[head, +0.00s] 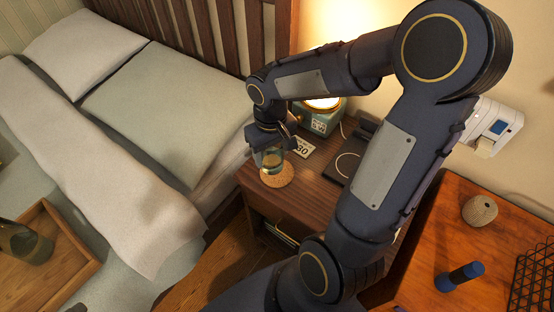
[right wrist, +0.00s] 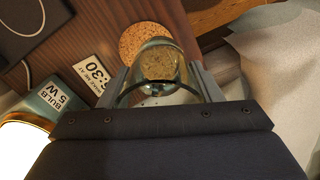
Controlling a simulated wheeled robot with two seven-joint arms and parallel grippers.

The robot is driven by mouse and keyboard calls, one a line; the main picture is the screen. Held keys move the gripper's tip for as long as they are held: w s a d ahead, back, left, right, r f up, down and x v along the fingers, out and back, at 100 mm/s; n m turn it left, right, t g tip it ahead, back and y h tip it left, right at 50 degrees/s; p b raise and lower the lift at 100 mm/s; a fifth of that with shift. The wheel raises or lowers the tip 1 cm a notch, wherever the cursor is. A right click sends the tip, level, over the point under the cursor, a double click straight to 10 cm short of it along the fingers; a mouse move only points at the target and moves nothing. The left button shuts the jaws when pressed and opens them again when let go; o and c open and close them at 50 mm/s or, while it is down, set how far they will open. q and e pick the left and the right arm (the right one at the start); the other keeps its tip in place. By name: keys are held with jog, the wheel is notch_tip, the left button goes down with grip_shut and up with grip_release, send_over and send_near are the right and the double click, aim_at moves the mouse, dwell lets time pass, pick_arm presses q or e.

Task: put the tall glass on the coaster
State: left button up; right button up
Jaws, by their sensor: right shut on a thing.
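The tall glass (head: 271,164) is clear and roughly upright, in my right gripper (head: 270,148) at the front left of the nightstand. The gripper is shut on it from above. In the right wrist view the glass (right wrist: 161,66) sits between the two fingers (right wrist: 160,88). The round cork coaster (head: 284,179) lies on the nightstand right under the glass, and it also shows in the wrist view (right wrist: 134,42), partly covered by the glass. I cannot tell whether the glass base touches it. My left gripper is not in view.
A teal lamp (head: 320,121) and a 6:30 card (head: 302,148) stand close behind on the nightstand (head: 310,185). A black charging pad (head: 343,170) lies to the right. The bed (head: 150,110) is at left, with a wooden tray (head: 75,245) holding a dark glass vessel (head: 25,242).

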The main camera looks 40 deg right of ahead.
jog(key=d+f, duration=0.1)
jog(key=w+d+f, duration=0.1)
jog(key=shift+f, duration=0.4)
jog(key=shift+w+d+f+b, duration=0.15)
jog(key=shift+f+b, duration=0.15)
jog(key=shift+f, duration=0.65)
jog(key=shift+s+d+f+b, duration=0.15)
jog(key=shift+f+b, duration=0.1)
jog(key=shift+f, duration=0.65)
jog(key=shift+w, duration=0.1)
jog(key=shift+f, duration=0.2)
jog(key=o, duration=1.1)
jog(key=shift+o, duration=0.2)
jog(key=shift+r, duration=0.1)
